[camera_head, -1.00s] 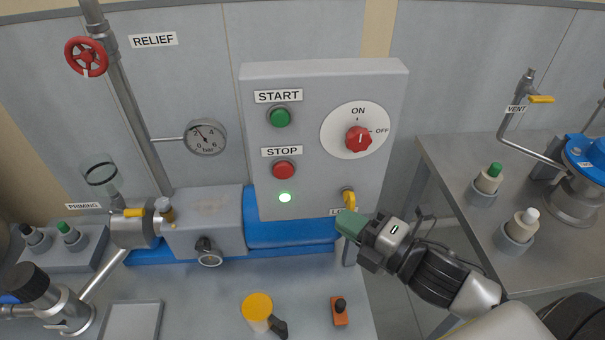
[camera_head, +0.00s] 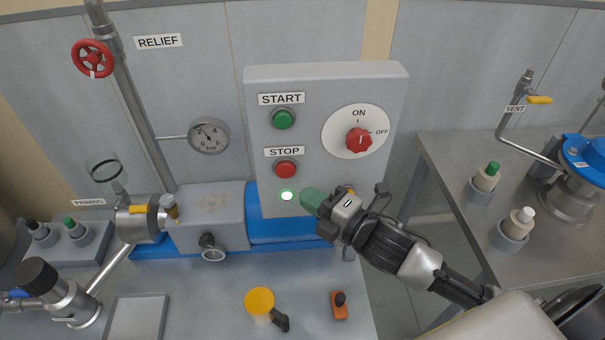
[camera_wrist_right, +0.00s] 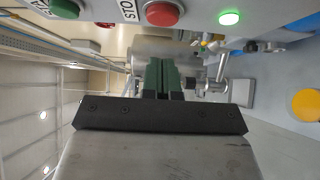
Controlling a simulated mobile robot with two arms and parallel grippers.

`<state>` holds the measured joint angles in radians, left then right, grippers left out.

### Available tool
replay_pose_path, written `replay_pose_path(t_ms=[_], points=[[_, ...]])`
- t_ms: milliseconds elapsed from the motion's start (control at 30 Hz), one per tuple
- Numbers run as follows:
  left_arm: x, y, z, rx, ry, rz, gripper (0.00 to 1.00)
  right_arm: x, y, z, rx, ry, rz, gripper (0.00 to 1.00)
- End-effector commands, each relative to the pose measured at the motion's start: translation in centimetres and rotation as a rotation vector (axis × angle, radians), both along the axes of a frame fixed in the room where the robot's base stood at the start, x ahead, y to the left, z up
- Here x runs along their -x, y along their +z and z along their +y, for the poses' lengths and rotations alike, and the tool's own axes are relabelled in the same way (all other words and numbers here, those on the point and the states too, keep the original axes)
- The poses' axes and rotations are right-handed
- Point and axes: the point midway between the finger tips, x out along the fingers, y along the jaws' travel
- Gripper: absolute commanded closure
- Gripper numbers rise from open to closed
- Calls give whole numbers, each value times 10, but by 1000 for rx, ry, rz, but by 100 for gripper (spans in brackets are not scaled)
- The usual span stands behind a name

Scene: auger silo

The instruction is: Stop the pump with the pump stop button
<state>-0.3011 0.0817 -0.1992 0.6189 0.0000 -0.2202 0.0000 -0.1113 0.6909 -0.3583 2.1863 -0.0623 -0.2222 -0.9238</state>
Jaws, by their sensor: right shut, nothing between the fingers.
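The red stop button (camera_head: 286,169) sits on the grey control box (camera_head: 325,90), under the STOP label and below the green start button (camera_head: 282,119). A green lamp (camera_head: 287,196) glows just under it. My right gripper (camera_head: 309,199) is shut and empty, in front of the box's lower part, just right of the lamp and below right of the stop button. It does not appear to touch the button. In the right wrist view the green fingers (camera_wrist_right: 161,76) are together, and the stop button (camera_wrist_right: 164,13) shows near the top edge. My left gripper is not in view.
A rotary switch (camera_head: 359,139) points near ON, right of the buttons. My right gripper partly covers the yellow lockout part at the box's lower right.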

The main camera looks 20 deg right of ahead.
Motion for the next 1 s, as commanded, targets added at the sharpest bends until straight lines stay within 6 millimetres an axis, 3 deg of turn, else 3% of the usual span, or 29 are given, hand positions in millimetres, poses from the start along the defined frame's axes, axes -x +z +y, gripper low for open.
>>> replay_pose_path(t_ms=[100, 300, 833, 1000], points=[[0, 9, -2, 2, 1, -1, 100, -20, 4, 10, -1, 0, 0, 100], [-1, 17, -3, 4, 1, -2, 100, -46, 2, 0, 1, 0, 0, 100], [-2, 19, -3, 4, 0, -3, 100, -55, 0, -3, 0, 0, 0, 100], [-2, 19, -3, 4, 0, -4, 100, -70, 0, -7, 1, 0, -2, 100]])
